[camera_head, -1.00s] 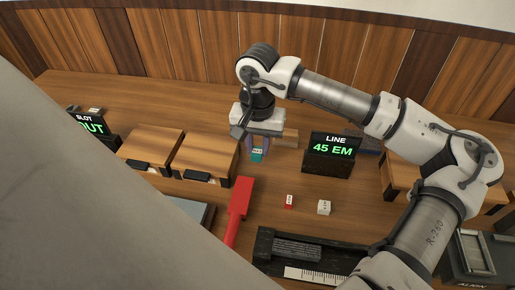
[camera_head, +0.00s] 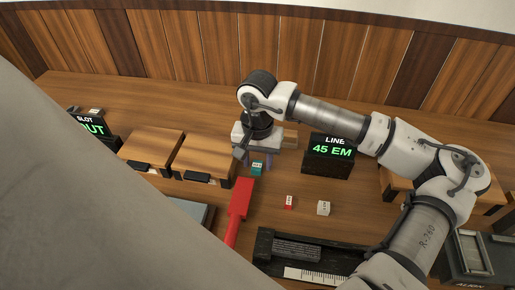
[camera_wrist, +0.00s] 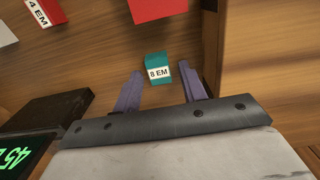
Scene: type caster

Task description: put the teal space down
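The teal space (camera_head: 257,168), a small block, rests on the wooden bench, left of the LINE display. In the wrist view it (camera_wrist: 158,67) shows a white label reading 8 EM. My gripper (camera_head: 257,161) is just above and behind it. In the wrist view its two purple fingers (camera_wrist: 160,75) are spread, with a gap on each side of the block, so it is open. The block lies just at or past the fingertips; I cannot tell whether it is between them.
The LINE display (camera_head: 329,155) reads 45 EM. Wooden cases (camera_head: 204,158) stand to the left. A red-handled tool (camera_head: 239,200), a red block (camera_head: 289,202) and a white block (camera_head: 324,208) lie nearer. A dark tray (camera_head: 265,246) with a ruler is in front.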

